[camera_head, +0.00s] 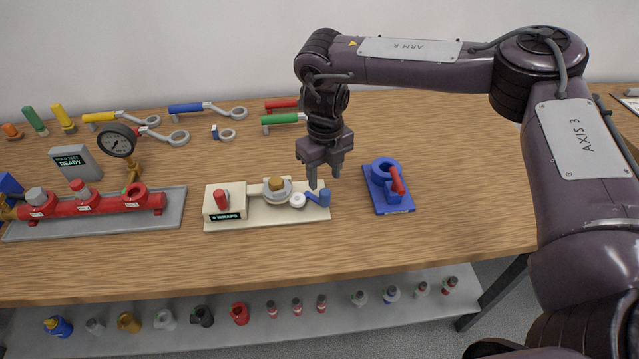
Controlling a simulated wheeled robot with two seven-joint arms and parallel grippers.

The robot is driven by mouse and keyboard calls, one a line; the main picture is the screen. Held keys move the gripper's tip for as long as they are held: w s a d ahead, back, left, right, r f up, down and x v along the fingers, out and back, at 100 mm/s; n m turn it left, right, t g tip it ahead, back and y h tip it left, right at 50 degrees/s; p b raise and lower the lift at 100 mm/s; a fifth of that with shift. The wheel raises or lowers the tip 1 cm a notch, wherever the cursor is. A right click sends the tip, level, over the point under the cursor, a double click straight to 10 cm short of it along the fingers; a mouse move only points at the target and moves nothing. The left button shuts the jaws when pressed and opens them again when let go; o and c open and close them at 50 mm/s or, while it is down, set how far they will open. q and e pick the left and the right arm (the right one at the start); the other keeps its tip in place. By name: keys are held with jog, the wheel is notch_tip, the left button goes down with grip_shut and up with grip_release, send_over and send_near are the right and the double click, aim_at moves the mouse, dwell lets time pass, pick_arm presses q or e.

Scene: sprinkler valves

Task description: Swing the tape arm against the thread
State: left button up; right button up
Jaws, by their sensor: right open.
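The taping station (245,218) is a cream plate on the bench. It bears a red-handled box with a small "WRAPS" display, whose digit is hard to read. A brass thread (275,183) stands up in a metal holder at the plate's middle. The tape arm (313,197) is a blue bar with a white tape roll (297,200) at its left end, close beside the holder, and a blue upright post (325,198) at its right. Whether the roll touches the thread cannot be told. My right gripper (324,178) is open, pointing down just above the post, apparently empty. My left gripper is out of view.
A blue clamp stand (385,207) with a red lever is close right of the station. Several wrenches (205,109) lie behind. A lower shelf (260,335) holds small fittings. Bench front is clear.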

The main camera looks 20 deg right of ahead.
aim_at(325, 191)
jog(key=f, duration=0.2)
jog(key=s+f+p, duration=0.1)
jog(key=f, duration=0.1)
jog(key=shift+w+f, duration=0.2)
jog(key=shift+f, duration=0.3)
jog(key=shift+w+f, duration=0.15)
jog(key=shift+f, duration=0.35)
jog(key=shift+s+f, duration=0.1)
jog(key=shift+f, duration=0.05)
jog(key=c, duration=0.5)
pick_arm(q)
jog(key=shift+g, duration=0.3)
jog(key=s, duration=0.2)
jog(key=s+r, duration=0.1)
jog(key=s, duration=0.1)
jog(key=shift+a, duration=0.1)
pick_arm(e)
jog(key=shift+a, duration=0.1)
jog(key=c, duration=0.5)
